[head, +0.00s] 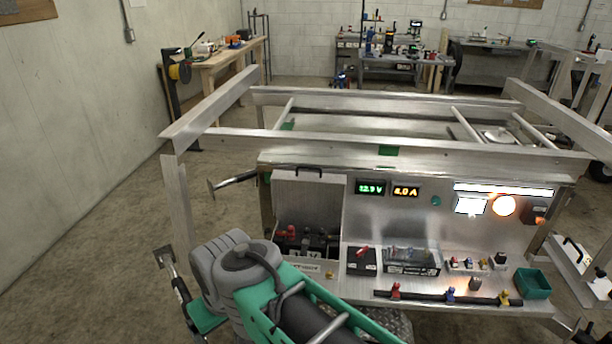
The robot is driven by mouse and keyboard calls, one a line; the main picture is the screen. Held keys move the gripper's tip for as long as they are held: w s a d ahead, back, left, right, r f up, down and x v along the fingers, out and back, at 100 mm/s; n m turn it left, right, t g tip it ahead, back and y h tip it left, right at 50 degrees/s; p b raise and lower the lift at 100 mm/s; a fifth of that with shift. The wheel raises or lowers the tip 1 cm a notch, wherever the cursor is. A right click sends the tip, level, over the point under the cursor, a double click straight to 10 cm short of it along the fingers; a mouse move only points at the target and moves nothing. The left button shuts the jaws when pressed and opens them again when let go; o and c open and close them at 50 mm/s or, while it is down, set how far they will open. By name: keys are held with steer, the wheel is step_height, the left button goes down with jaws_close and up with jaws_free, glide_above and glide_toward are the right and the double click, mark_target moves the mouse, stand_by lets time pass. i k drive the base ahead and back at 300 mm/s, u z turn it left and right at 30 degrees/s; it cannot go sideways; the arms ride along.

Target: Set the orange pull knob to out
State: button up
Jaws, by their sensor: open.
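A small orange part (540,221), which looks like the orange pull knob, is at the right end of the trailer's upright metal panel (420,215). It is small in the head view, and I cannot tell how far it stands out. A dark box-like part (538,207) is just above it. My arm shows in the lower left with a grey joint and a green link, well to the left of the knob. I cannot make out my gripper in this view.
Green and amber displays (370,188), a glowing round lamp (504,206) and a white lit screen (470,206) are on the panel. Below are several small controls, a black bar (425,296) and a green bin (533,283). An open-lidded box (308,200) is at left. Floor is clear at far left.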

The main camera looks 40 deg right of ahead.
mark_target(539, 221)
steer(key=z, duration=2.9)
